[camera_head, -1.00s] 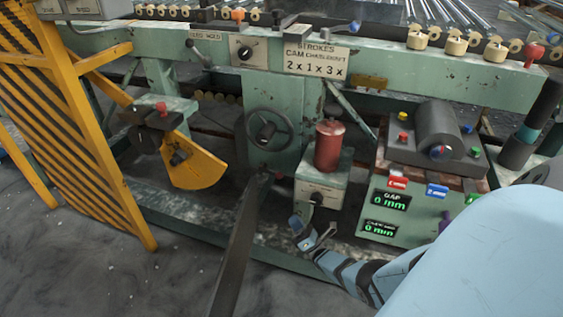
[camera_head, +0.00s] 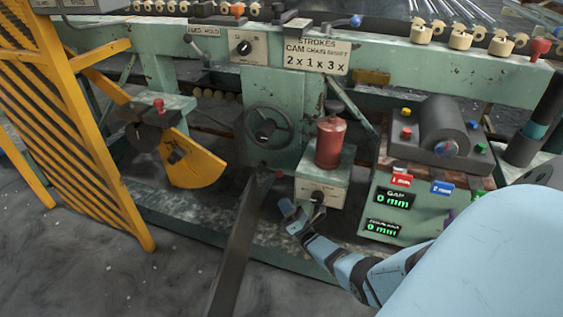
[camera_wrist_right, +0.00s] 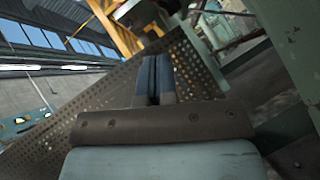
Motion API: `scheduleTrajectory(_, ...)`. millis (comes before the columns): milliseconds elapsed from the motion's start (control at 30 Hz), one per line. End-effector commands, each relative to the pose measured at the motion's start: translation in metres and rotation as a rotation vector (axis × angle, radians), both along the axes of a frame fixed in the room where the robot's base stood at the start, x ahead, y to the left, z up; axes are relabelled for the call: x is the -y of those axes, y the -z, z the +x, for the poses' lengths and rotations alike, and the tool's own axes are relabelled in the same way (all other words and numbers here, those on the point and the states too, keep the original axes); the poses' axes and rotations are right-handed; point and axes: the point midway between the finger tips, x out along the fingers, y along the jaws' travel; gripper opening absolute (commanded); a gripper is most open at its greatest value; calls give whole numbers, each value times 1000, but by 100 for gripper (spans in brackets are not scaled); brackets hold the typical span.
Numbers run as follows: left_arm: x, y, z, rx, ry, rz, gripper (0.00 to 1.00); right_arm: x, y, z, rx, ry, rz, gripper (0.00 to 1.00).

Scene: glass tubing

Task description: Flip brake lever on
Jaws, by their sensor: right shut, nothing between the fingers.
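No readable label in view marks which part is the brake lever. A black knob-ended lever (camera_head: 317,197) sits on the front of a pale box (camera_head: 330,183) below a red canister (camera_head: 330,143). My right gripper (camera_head: 286,208) is shut and empty, just left of and slightly below that lever; I cannot tell if they touch. Its closed blue fingers also show in the right wrist view (camera_wrist_right: 153,78), with a perforated panel (camera_wrist_right: 95,105) beyond them. A long dark bar (camera_head: 240,240) slopes down toward the floor, left of the gripper. My left gripper is not in view.
A handwheel (camera_head: 266,130) is above the gripper. A green control box (camera_head: 395,205) with gap displays stands at right. A yellow quadrant (camera_head: 193,165) and yellow striped guard (camera_head: 60,120) are at left. A green rail (camera_head: 185,225) runs low along the machine.

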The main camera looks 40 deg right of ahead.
Motion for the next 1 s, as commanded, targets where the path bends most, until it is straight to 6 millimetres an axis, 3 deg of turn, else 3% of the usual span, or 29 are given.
scheduleTrajectory(133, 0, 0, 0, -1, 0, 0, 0, -2, -21, 26, 3, 0, 0, 0)
scheduleTrajectory(400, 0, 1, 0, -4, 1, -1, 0, 12, -50, 32, 1, 0, 0, 0)
scheduleTrajectory(1000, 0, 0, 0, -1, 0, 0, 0, 16, -56, 33, -1, 0, 1, 0)
